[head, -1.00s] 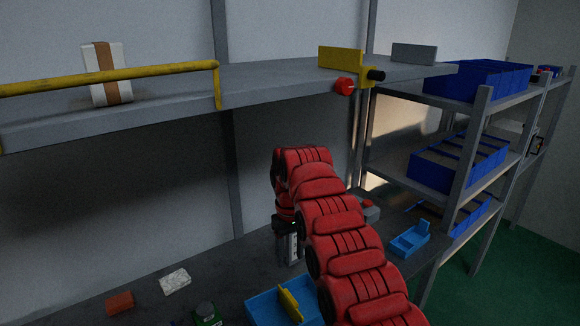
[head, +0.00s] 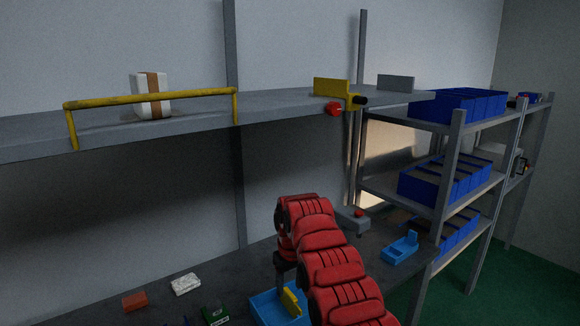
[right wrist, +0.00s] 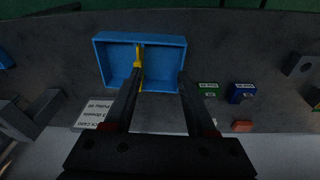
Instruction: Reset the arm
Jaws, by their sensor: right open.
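My right arm, red and segmented, reaches over the bench, with its gripper (head: 281,274) pointing down near a blue tray (head: 262,306). In the head view the arm hides part of the gripper and tray. In the right wrist view the right gripper (right wrist: 158,92) is open, its two dark fingers apart with nothing held between them. The blue tray (right wrist: 112,62) with its yellow divider (right wrist: 139,68) lies beyond and below the fingertips there. I cannot tell whether the fingers touch the tray. My left gripper is not in view.
On the grey bench lie a reddish block (head: 134,301), a white block (head: 185,284), a green box (head: 215,314) and a small blue holder (head: 401,247). An upper shelf (head: 190,108) with a yellow rail overhangs the bench. A rack with blue bins (head: 457,105) stands right.

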